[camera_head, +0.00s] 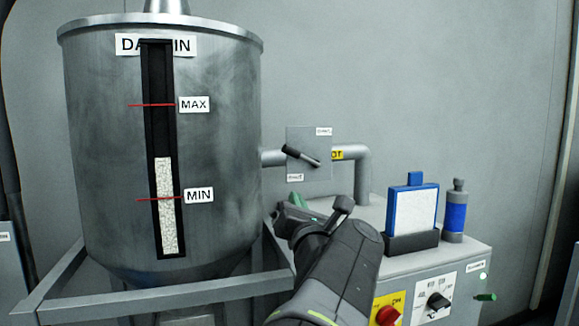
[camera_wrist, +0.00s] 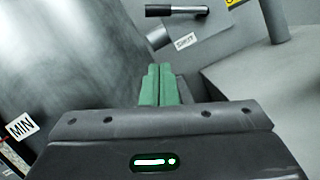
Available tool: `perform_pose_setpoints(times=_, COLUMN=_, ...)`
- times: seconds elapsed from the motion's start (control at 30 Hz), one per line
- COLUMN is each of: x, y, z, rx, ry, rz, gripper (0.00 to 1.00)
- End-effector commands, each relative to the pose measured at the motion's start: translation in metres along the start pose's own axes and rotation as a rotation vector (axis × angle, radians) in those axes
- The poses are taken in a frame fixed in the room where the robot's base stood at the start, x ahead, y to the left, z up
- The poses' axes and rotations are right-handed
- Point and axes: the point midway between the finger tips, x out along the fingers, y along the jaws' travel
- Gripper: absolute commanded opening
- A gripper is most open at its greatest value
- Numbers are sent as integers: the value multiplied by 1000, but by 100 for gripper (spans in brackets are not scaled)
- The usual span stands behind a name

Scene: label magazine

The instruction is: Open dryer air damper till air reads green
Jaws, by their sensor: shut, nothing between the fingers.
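The air damper is a grey square plate (camera_head: 310,170) on the pipe right of the bin, with a black lever (camera_head: 302,155) across it. The lever slopes down to the right in the head view; its black grip end is at left. Small labels sit at the plate's top right and bottom left. In the wrist view the lever (camera_wrist: 177,10) is at the top edge, and the lower label (camera_wrist: 186,41) reads SHUT. My gripper (camera_head: 295,203) is below the plate, apart from the lever. Its green fingers (camera_wrist: 160,84) are shut together and empty. No clear air reading is legible.
A large steel bin (camera_head: 220,150) with a level window stands at left on a grey frame (camera_head: 150,292).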

Motion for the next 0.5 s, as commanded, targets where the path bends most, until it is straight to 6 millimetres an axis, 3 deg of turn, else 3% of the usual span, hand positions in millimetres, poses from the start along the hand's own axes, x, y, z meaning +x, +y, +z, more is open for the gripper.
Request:
perform_pose_setpoints(times=0.17, x=14, y=0, z=0, rx=11, ry=0, rz=-4, gripper=0)
perform_pose_setpoints(times=0.5, x=74, y=0, z=0, rx=8, ry=3, rz=-2, gripper=0)
